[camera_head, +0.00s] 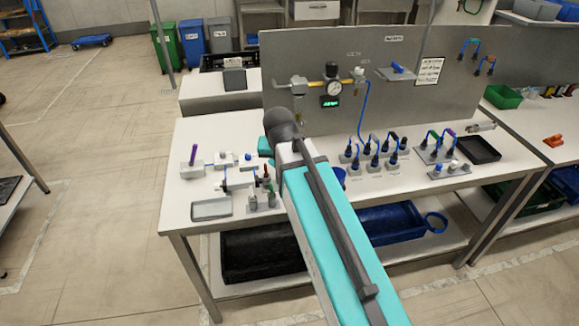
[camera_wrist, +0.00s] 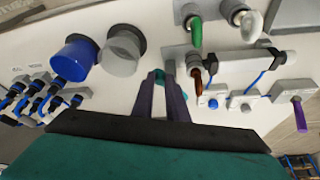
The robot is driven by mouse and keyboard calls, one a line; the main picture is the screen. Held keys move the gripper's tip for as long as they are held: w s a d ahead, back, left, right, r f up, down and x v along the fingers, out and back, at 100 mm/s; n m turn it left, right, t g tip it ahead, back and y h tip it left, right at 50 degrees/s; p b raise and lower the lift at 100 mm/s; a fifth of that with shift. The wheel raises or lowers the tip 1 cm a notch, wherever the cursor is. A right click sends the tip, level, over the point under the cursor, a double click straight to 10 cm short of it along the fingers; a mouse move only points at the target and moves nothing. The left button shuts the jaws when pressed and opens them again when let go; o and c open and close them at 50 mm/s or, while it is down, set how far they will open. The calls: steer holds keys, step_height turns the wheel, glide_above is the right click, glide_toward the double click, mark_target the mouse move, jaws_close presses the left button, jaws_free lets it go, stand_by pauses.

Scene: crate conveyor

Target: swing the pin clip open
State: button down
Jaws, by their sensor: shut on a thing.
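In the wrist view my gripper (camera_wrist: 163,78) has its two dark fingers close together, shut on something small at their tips. It appears to be the pin clip, but the fingers hide most of it and its shape and angle cannot be made out. The tips are beside a grey bracket plate (camera_wrist: 182,56), left of a brown-red handle (camera_wrist: 196,76) and below a green handle (camera_wrist: 195,34). A grey cylinder (camera_wrist: 243,66) lies to the right. In the head view my arm hides the gripper; the red handle (camera_head: 267,171) and green handle (camera_head: 271,199) show left of it.
A blue cup (camera_wrist: 74,59) and a grey cup (camera_wrist: 121,52) stand left of the fingers. A purple lever (camera_head: 194,154), small button blocks (camera_head: 225,158) and a grey tray (camera_head: 211,209) are on the bench's left. Blue-cabled connectors (camera_head: 372,160) stand right of my arm.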

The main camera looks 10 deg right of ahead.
steer(key=shift+w+a+r, duration=0.1)
steer(key=shift+w, duration=0.05)
steer(key=c, duration=1.7)
jaws_free()
steer(key=shift+c, duration=0.2)
steer(key=b+v, duration=0.2)
steer(key=v, duration=1.1)
steer(key=shift+s+r, duration=0.25)
steer(key=shift+r, duration=0.05)
steer(key=shift+s, duration=0.1)
